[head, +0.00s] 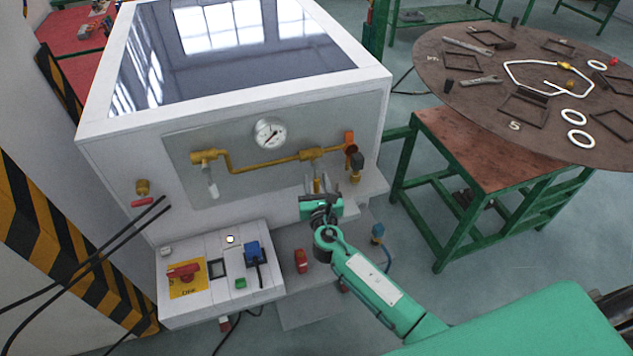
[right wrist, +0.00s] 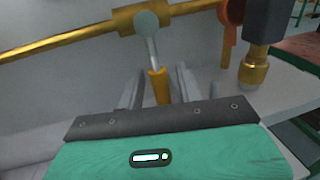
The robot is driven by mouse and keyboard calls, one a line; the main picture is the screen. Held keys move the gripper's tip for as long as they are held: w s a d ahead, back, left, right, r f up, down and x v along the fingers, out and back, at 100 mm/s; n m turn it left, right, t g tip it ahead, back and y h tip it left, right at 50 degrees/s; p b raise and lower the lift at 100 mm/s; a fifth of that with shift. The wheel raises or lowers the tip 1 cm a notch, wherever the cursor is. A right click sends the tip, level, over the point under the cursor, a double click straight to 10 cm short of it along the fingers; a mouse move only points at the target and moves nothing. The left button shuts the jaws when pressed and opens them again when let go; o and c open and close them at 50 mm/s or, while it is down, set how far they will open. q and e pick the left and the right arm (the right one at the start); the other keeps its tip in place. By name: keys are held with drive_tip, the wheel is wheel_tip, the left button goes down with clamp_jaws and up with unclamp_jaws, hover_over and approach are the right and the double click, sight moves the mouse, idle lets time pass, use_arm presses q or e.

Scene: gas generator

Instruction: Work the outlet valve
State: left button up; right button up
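A brass pipe (head: 262,165) runs across the grey panel on the front of the white machine. A valve (head: 313,154) sits on its right part, and its lever, with a grey stem and a yellow-orange grip (right wrist: 159,87), hangs down from it. My right gripper (head: 317,187) is just in front of the panel, below this valve. In the right wrist view its two fingers stand on either side of the lever's grip, with gaps showing, so it is open. The lower end of the grip is hidden behind the gripper body. My left gripper is not in view.
A round gauge (head: 270,133) is above the pipe. An orange-handled fitting (head: 350,142) and a dark brass-ended connector (head: 356,166) are right of the gripper. A control box (head: 200,299) with a red switch (head: 184,272) is below left. A round table (head: 470,95) stands at right.

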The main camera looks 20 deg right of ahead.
clamp_jaws()
drive_tip(key=shift+a+m, duration=0.1)
drive_tip(key=shift+m, duration=0.2)
drive_tip(key=a+r+m+g+y+p, duration=0.2)
drive_tip(key=a+r+m+p, duration=0.3)
drive_tip(key=m, duration=1)
drive_tip(key=shift+a+r+y+p, duration=0.35)
drive_tip(key=shift+r+y+p, duration=0.15)
drive_tip(key=shift+y+p, duration=0.35)
drive_tip(key=shift+s, duration=0.1)
